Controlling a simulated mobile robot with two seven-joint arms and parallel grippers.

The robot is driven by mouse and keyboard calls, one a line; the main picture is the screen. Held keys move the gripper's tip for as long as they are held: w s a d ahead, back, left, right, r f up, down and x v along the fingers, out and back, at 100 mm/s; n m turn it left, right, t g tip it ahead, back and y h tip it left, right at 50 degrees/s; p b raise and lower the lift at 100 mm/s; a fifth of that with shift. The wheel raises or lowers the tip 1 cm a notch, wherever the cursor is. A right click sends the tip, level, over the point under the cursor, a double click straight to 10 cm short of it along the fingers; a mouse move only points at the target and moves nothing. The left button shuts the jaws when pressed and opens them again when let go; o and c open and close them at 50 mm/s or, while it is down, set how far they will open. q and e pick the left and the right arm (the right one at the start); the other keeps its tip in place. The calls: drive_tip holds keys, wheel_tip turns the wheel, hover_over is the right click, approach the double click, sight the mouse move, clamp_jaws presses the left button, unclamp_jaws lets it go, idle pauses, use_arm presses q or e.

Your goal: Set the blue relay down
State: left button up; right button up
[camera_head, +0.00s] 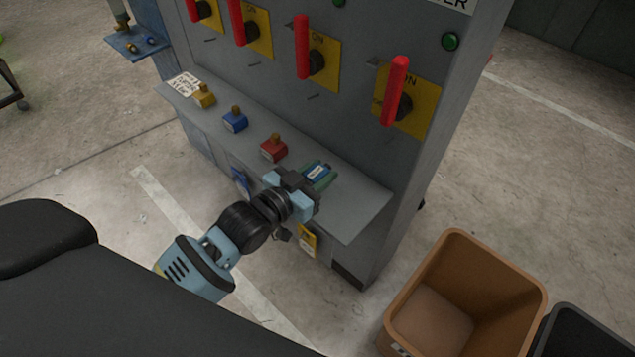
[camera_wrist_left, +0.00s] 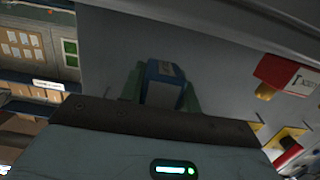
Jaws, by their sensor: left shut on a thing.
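My left gripper (camera_head: 320,176) reaches over the front edge of the grey cabinet's shelf (camera_head: 362,205), right of the red block. It is shut on the blue relay (camera_head: 316,171), a small blue box with a pale label. In the left wrist view the relay (camera_wrist_left: 166,72) sits between the two green fingers (camera_wrist_left: 163,92), its lower part hidden by my gripper's body. I cannot tell whether the relay touches the shelf or is just above it. My right gripper is in neither view.
A red block (camera_head: 273,149), a blue block (camera_head: 235,121) and a yellow block (camera_head: 204,96) stand along the shelf to the left. Red switch handles (camera_head: 395,92) jut from the panel above. The shelf's right end is clear. A brown bin (camera_head: 505,270) stands on the floor at right.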

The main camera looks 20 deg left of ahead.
use_arm(q)
drive_tip(key=shift+s+f, duration=0.1)
drive_tip(key=shift+f, duration=1.65)
drive_tip(key=shift+b, duration=0.3)
drive_tip(key=shift+f, duration=0.2)
drive_tip(key=o, duration=1)
drive_tip(key=shift+c, duration=0.2)
drive_tip(key=shift+r, duration=0.2)
drive_tip(key=v, duration=1.2)
drive_tip(key=shift+p, duration=0.4)
